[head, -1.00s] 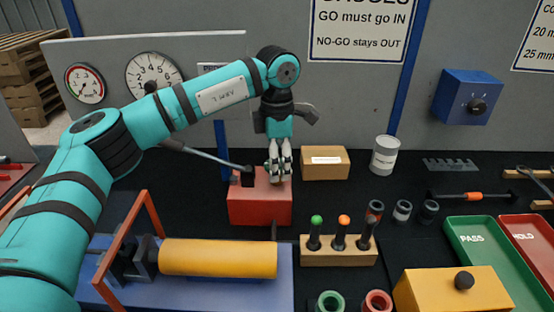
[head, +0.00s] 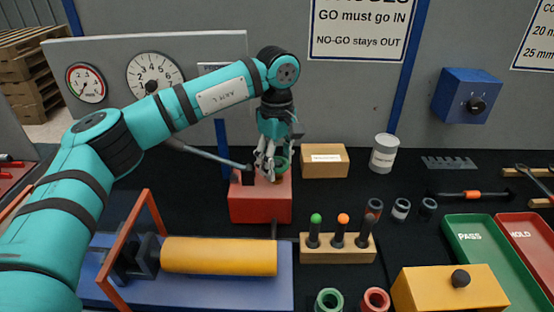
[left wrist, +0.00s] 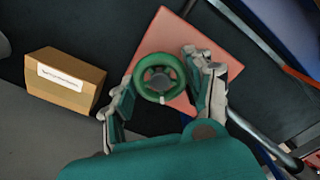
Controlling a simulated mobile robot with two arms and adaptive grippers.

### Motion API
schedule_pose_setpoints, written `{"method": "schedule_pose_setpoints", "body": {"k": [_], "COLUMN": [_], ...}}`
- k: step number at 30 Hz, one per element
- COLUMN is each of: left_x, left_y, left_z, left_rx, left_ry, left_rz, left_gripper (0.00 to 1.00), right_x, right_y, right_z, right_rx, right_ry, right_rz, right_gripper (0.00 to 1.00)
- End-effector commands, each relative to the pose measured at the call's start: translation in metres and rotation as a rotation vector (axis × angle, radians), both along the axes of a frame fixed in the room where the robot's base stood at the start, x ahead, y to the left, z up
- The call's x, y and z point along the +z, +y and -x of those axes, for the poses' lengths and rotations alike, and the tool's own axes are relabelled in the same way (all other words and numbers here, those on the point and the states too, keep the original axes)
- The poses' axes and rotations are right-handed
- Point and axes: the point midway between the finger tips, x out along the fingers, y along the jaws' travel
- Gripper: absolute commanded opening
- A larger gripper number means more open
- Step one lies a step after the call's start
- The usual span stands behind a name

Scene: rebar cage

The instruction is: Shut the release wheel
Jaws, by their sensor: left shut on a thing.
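The release wheel is a green ring with a dark spoked hub (left wrist: 160,78) on top of a red block. In the head view a bit of the wheel (head: 282,163) shows at the right of my left gripper (head: 266,174), which hides the rest. The red block (head: 260,206) stands behind the blue base. In the left wrist view my left gripper (left wrist: 163,92) has a finger on each side of the wheel and is shut on its rim. A small white mark shows on the rim's near side. My right gripper is not in view.
A metal lever (head: 207,156) reaches left from the red block. A cardboard box (head: 325,161) stands right of the block. A wooden rack with several plug gauges (head: 338,250) is at front right. A yellow cylinder (head: 218,256) lies on the blue base (head: 205,294) in front.

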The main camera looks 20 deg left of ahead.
Motion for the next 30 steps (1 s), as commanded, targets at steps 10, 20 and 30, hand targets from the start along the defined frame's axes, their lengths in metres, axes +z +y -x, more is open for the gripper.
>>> {"method": "schedule_pose_setpoints", "body": {"k": [10, 20, 30], "left_x": [0.003, 0.0031, 0.0031], "left_y": [0.0001, 0.0002, 0.0003], "left_z": [-0.0012, -0.0012, -0.0013], "left_rx": [-0.319, -0.544, -0.642], "left_ry": [-0.007, -0.008, -0.008], "left_rz": [0.002, 0.002, 0.001], "left_gripper": [0.21, 0.21, 0.21], "right_x": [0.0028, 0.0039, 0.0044], "right_y": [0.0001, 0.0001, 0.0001], "right_z": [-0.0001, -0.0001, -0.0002], "right_rx": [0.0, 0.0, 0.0], "right_ry": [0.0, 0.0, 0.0], "right_rz": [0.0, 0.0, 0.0], "right_gripper": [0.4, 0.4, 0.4]}}
